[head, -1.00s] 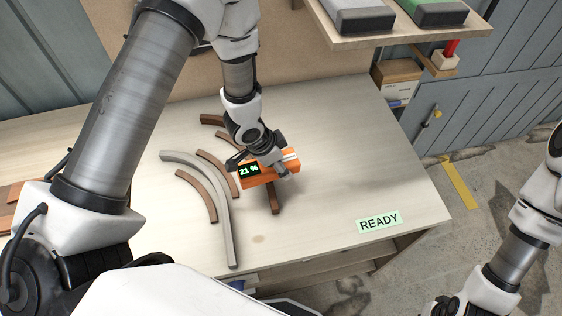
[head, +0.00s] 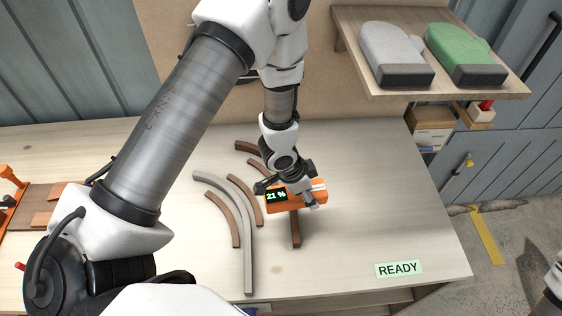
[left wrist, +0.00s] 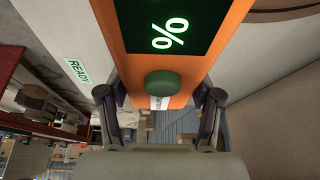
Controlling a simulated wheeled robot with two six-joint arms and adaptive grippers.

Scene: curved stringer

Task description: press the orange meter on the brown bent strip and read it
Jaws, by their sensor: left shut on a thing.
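The orange meter (head: 286,206) is in my left gripper (head: 294,193), which is shut on it above the workbench. Its dark display reads "21 %" in green. In the left wrist view the meter (left wrist: 190,75) fills the upper middle with its "%" sign and a green button, between the two fingers (left wrist: 160,108). A brown strip (head: 295,230) runs out from under the meter toward the bench front; the meter hides the rest, and whether they touch I cannot tell. Other brown bent strips (head: 222,219) and a longer grey curved piece (head: 247,245) lie to the left. My right gripper is not visible.
The bench (head: 370,180) is clear right of the meter, with a green READY label (head: 399,268) near its front edge. A shelf (head: 440,88) at the back right holds a grey mitt (head: 393,52) and a green mitt (head: 463,52). An orange clamp (head: 10,180) stands at the far left.

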